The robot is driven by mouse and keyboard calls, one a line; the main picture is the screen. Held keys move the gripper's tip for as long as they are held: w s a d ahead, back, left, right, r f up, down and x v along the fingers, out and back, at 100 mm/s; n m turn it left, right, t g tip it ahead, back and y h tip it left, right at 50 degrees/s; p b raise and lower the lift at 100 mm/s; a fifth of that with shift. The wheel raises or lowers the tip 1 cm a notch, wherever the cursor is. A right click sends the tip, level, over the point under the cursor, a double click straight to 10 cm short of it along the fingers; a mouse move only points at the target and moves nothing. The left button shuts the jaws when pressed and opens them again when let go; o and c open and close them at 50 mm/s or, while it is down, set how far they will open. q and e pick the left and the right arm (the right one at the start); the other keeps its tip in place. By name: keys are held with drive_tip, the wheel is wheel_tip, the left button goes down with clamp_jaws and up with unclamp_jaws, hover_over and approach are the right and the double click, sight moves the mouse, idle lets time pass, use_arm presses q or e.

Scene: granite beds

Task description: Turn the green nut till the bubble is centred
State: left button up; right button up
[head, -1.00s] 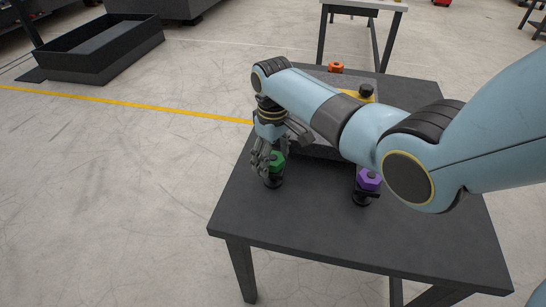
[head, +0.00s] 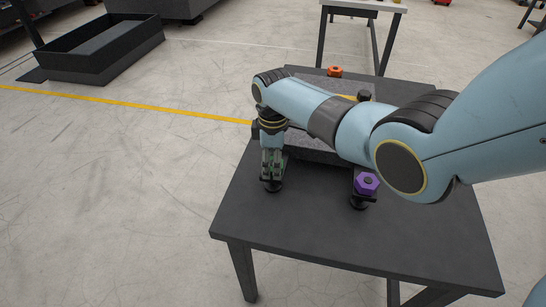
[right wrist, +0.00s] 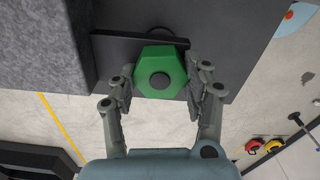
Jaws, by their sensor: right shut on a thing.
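The green nut (right wrist: 160,75) is a hexagon with a dark round centre, seen in the right wrist view. In the head view only slivers of the green nut (head: 272,160) show between the fingers, above a round black foot. My right gripper (head: 272,170) is shut on the nut, with a finger on each side of it in the right wrist view (right wrist: 160,88). The speckled grey granite bed (head: 318,148) lies behind, partly covered by my right arm. A yellow piece (head: 347,97) shows on it; no bubble can be seen. My left gripper is out of view.
A purple nut (head: 366,184) sits at the near right of the bed and an orange nut (head: 334,71) at the far side. The dark table (head: 300,225) is clear in front. A black open tray (head: 98,48) stands far left.

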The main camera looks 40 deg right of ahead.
drive_tip(key=shift+r+n, duration=0.1)
drive_tip(key=shift+n, duration=0.7)
drive_tip(key=o, duration=1.3)
wheel_tip(320, 180, up, 6)
drive_tip(key=p, duration=0.6)
wheel_tip(320, 180, up, 12)
drive_tip(key=shift+f, duration=0.1)
